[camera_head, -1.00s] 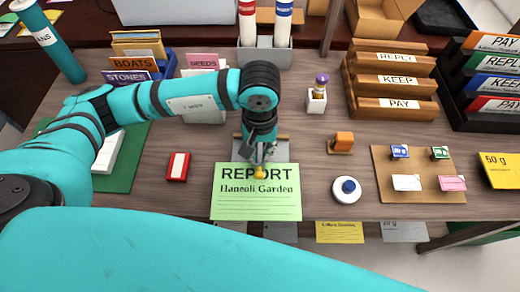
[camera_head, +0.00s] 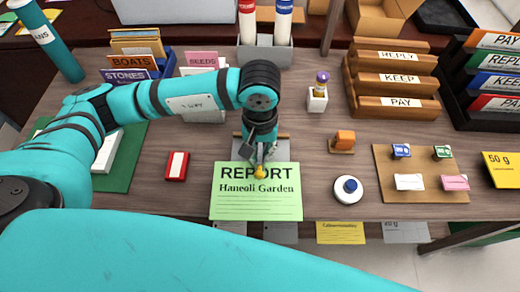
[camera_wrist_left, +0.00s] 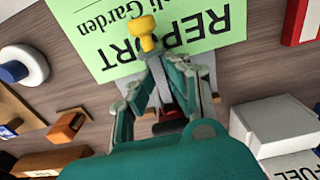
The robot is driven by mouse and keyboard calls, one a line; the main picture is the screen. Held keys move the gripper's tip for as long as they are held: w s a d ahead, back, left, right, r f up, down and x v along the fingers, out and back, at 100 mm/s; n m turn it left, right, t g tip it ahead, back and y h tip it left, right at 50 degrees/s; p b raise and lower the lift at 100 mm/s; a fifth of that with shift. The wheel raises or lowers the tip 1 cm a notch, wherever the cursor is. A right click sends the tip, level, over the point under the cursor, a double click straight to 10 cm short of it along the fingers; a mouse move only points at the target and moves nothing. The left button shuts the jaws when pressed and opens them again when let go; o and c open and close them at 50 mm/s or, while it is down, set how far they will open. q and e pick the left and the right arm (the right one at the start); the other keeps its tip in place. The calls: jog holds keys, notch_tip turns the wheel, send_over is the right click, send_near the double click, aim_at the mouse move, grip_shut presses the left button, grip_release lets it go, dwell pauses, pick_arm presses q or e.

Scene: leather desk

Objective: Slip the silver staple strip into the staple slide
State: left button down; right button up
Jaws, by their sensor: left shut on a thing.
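My left gripper (camera_head: 258,164) points down over the top edge of a green REPORT sheet (camera_head: 256,206). Its fingers close on a small piece with a yellow knob (camera_head: 260,172). In the left wrist view the yellow knob (camera_wrist_left: 142,28) sits at the fingertips (camera_wrist_left: 155,52), in front of the sheet's lettering. A grey, plate-like thing (camera_head: 281,146) lies partly hidden behind the gripper. I cannot make out a silver staple strip or tell which part is the staple slide. My right gripper is not in view.
A red-and-white box (camera_head: 177,166) lies left of the sheet. A white round piece with a blue button (camera_head: 347,188) and an orange block (camera_head: 344,139) stand to the right. A wooden board with small cards (camera_head: 400,168) lies beyond them. Wooden letter racks (camera_head: 398,83) stand behind.

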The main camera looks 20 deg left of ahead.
pick_arm(q)
jog(key=shift+f, duration=0.2)
dwell(0.3)
jog(key=c, duration=1.2)
grip_release()
jog(key=shift+c, duration=0.2)
jog(key=shift+r, duration=0.1)
jog(key=shift+r+p, duration=1.2)
jog(key=shift+r, duration=1.75)
